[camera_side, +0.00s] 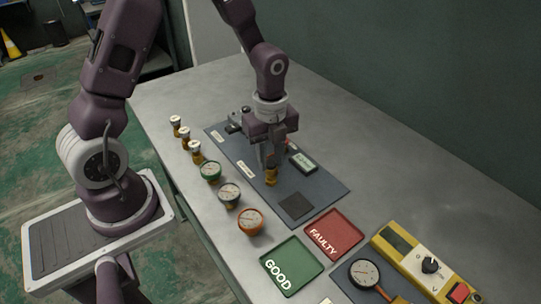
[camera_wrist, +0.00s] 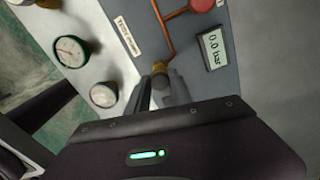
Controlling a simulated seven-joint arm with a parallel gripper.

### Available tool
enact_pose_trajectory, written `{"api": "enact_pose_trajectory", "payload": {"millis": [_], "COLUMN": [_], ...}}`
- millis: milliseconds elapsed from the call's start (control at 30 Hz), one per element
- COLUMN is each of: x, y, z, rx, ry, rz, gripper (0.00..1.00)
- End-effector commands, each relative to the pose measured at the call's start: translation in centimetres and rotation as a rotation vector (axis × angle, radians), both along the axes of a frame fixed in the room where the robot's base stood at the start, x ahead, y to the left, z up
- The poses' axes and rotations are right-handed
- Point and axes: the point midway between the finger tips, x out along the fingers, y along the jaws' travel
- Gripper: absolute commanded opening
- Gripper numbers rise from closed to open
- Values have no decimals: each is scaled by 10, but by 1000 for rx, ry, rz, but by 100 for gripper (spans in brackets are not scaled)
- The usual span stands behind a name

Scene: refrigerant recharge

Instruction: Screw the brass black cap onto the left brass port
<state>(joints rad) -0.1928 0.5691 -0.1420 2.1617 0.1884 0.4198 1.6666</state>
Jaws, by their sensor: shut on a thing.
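My gripper (camera_side: 270,168) points down over the dark blue panel (camera_side: 325,190), its fingers shut at a brass fitting (camera_side: 271,177). In the wrist view the fingertips (camera_wrist: 161,88) close around a small dark piece, apparently the black cap (camera_wrist: 160,81). It sits right at the brass port (camera_wrist: 160,68), where a copper pipe (camera_wrist: 164,35) ends. The fingers hide most of the cap, so I cannot tell whether its thread is engaged or how straight it sits. The other port is not clearly visible.
A pressure display (camera_wrist: 212,48) reads 0.0 bar beside the port. Green (camera_side: 210,170), blue (camera_side: 229,194) and orange (camera_side: 250,221) gauges line the panel's left. GOOD (camera_side: 292,251) and FAULTY (camera_side: 346,222) trays and a yellow device (camera_side: 399,271) stand in front. The table's back right is clear.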

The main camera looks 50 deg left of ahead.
Motion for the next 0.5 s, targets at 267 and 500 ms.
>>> {"api": "enact_pose_trajectory", "payload": {"millis": [267, 500], "x": [0, 0], "y": [0, 0], "z": [-6, -12], "rx": [1, 0], "ry": [-1, 0], "rz": [0, -1], "gripper": [0, 0]}}
